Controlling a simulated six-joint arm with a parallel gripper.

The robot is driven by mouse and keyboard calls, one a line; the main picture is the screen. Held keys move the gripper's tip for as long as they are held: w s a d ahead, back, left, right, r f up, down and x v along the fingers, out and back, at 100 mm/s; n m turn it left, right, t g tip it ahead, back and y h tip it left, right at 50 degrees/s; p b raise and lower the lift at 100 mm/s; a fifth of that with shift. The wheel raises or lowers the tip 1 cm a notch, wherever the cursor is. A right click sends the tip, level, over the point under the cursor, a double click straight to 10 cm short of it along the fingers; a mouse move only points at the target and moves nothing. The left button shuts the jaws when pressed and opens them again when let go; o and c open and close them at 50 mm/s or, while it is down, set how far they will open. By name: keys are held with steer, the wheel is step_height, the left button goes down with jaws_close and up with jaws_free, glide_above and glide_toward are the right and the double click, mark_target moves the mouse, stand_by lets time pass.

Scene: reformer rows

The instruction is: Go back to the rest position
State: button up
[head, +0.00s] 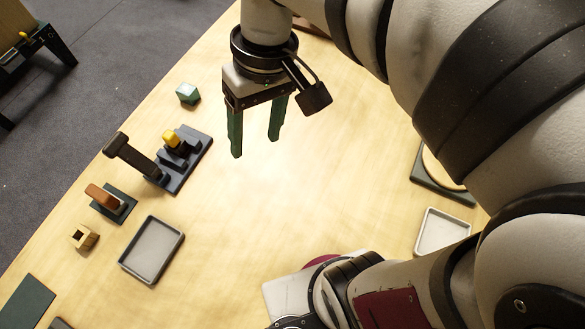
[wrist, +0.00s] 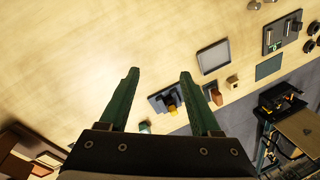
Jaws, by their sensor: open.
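My gripper (head: 255,148) hangs over the wooden table with its two green fingers apart and nothing between them. In the wrist view the open fingers (wrist: 158,75) frame bare table, with small objects beyond them. The gripper is above the table, to the right of a teal cube (head: 187,94) and a dark stand with a yellow piece (head: 172,139). It touches none of them.
At the left stand a dark handled tool (head: 130,154), a brown-topped block on a dark base (head: 103,197), a small wooden block (head: 84,237) and a grey tray (head: 152,250). A pale tray (head: 441,231) lies at the right. The table's middle is clear.

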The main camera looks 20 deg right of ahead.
steer(key=s+d+f+m, duration=0.1)
steer(key=s+f+m, duration=0.1)
steer(key=s+m, duration=0.2)
steer(key=s+d+f+m, duration=0.1)
steer(key=s+f+m, duration=0.2)
steer(key=s, duration=0.4)
steer(key=shift+s+d+f+m+t, duration=0.2)
steer(key=shift+d+f+m+t, duration=0.15)
steer(key=shift+m, duration=0.55)
steer(key=shift+r, duration=0.1)
